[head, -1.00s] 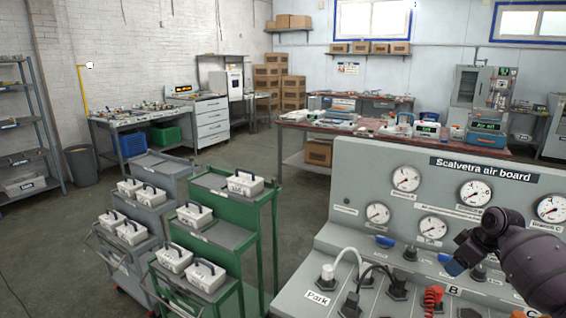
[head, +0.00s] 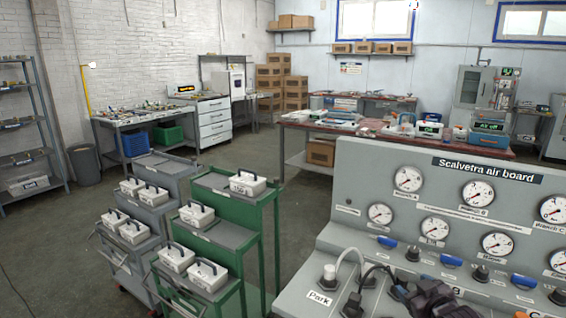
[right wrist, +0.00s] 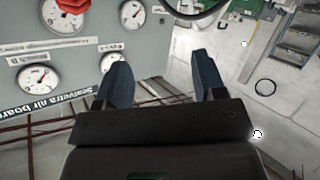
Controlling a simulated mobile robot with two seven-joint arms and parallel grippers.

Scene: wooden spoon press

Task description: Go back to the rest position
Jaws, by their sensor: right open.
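My right gripper (head: 400,292) is low in the head view, in front of the lower panel of the grey air board (head: 350,160). Its dark body covers part of the panel, close to the dark plugs and right of the white Park plug (head: 329,272). In the right wrist view, the right gripper (right wrist: 160,75) has its two blue fingers wide apart with nothing between them. Part of the air board (right wrist: 60,55), with gauges and a red knob, shows upside down behind the fingers. My left gripper is not in view.
Green carts (head: 238,212) and grey carts (head: 160,165) carrying white boxes stand left of the board. A red-topped workbench (head: 345,130) stands behind it. Several blue-handled valves (head: 451,261) stick up from the panel. Open floor (head: 50,245) lies at the left.

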